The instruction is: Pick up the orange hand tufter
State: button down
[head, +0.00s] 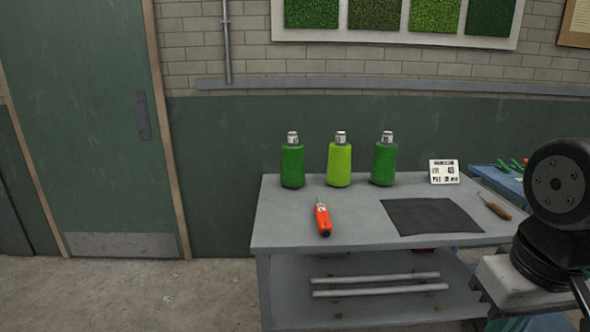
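The orange hand tufter (323,220) lies on the grey workbench (285,230), left of the bench's middle. Its dark end points toward the front edge and its thin metal tip points toward the back. Nothing touches it. My gripper is not in view; only a black part of my arm shows at the right edge, well to the right of the tufter.
Three green thread cones (339,166) stand behind the tufter. A dark mat (432,216), a small label card (444,171) and a wooden-handled tool (494,207) are to its right. Two pale rods (376,278) lie on the lower shelf. The floor (130,295) at left is clear.

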aim_at(323, 220)
jog(key=u, duration=0.75)
jog(key=i, duration=1)
jog(key=z, duration=0.75)
